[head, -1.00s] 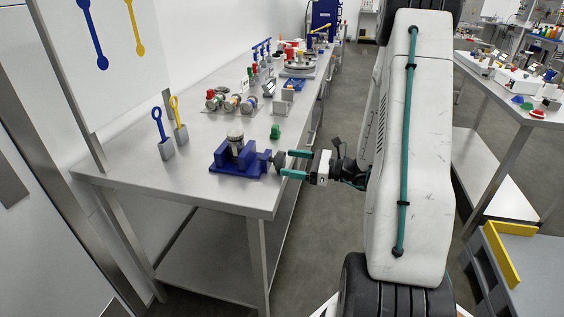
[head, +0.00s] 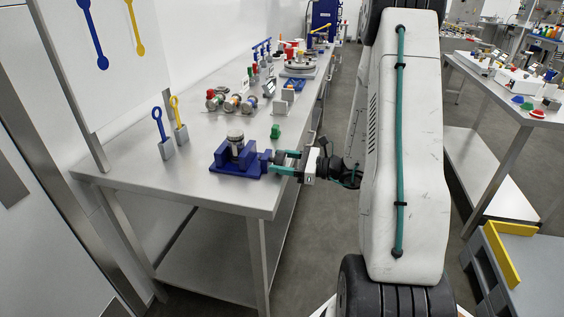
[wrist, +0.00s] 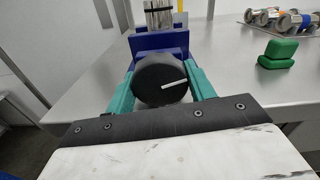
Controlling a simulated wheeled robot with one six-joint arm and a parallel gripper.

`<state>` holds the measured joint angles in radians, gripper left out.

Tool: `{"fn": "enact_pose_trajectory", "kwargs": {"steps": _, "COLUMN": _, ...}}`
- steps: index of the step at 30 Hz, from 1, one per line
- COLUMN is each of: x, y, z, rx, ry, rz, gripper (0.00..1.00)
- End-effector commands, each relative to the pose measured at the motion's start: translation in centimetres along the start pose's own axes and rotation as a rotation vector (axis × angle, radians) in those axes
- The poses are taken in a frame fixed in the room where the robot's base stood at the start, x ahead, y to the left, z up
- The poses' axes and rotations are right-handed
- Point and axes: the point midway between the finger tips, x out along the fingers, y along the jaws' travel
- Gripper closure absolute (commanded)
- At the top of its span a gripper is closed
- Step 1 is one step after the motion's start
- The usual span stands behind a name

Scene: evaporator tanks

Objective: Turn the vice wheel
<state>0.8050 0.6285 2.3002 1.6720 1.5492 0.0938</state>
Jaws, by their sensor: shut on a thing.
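The blue vice (head: 236,157) stands at the near front edge of the steel table, with a metal cylinder (head: 235,138) in it. In the wrist view the black vice wheel (wrist: 162,80) faces me, with a white line pointing right and slightly up. My gripper (head: 283,161) has its teal fingers on both sides of the wheel, shut on it; this also shows in the wrist view (wrist: 163,88). In the head view the fingers mostly hide the wheel. The vice body (wrist: 158,42) is partly hidden behind the wheel in the wrist view.
A green block (head: 275,131) stands on the table behind the vice. Blue and yellow tools in holders (head: 166,149) stand to the left. Several valves (head: 231,103) are farther back. The floor right of the table is clear up to my body.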

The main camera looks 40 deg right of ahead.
Motion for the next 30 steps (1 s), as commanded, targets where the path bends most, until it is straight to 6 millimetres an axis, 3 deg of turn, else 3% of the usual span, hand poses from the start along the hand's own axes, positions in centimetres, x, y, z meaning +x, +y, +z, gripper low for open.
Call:
{"fn": "enact_pose_trajectory", "kwargs": {"steps": 6, "x": -0.03, "y": -0.02, "z": 0.00, "rx": -0.175, "ry": 0.000, "rz": 0.000, "gripper": 0.69}}
{"fn": "enact_pose_trajectory", "kwargs": {"steps": 16, "x": -0.05, "y": -0.03, "z": -0.01, "rx": -0.202, "ry": 0.001, "rz": 0.000, "gripper": 0.69}}
{"fn": "enact_pose_trajectory", "kwargs": {"steps": 17, "x": -0.05, "y": -0.03, "z": -0.01, "rx": -0.202, "ry": 0.001, "rz": 0.000, "gripper": 0.41}}
{"fn": "enact_pose_trajectory", "kwargs": {"steps": 18, "x": -0.05, "y": -0.03, "z": -0.01, "rx": -0.202, "ry": 0.001, "rz": 0.000, "gripper": 0.29}}
{"fn": "enact_pose_trajectory", "kwargs": {"steps": 19, "x": -0.05, "y": -0.02, "z": -0.01, "rx": -0.202, "ry": 0.001, "rz": 0.000, "gripper": 0.24}}
{"fn": "enact_pose_trajectory", "kwargs": {"steps": 30, "x": -0.76, "y": -0.07, "z": -0.01, "rx": -0.201, "ry": 0.001, "rz": -0.002, "gripper": 0.24}}
